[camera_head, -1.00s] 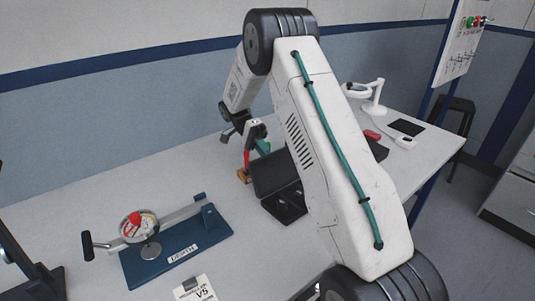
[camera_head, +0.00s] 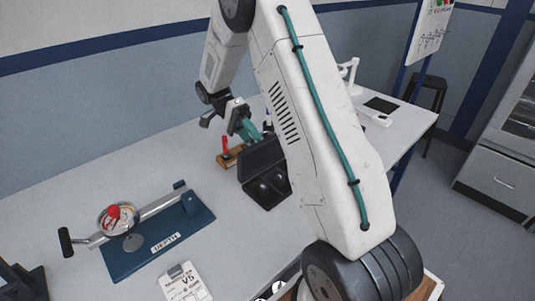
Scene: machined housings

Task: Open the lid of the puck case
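The black puck case (camera_head: 270,203) sits on the bench, partly behind my arm. Its lid (camera_head: 261,157) stands raised at the back, and round shapes show in the open base. My gripper (camera_head: 254,134), with teal fingers, is at the lid's upper edge. I cannot tell whether it touches the lid, or whether its fingers are open or shut. My arm hides the case's right side.
A wooden block with a red upright piece (camera_head: 226,146) stands just left of the case. A dark tablet (camera_head: 381,105) lies at the back right. Bench between gauge and case is clear.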

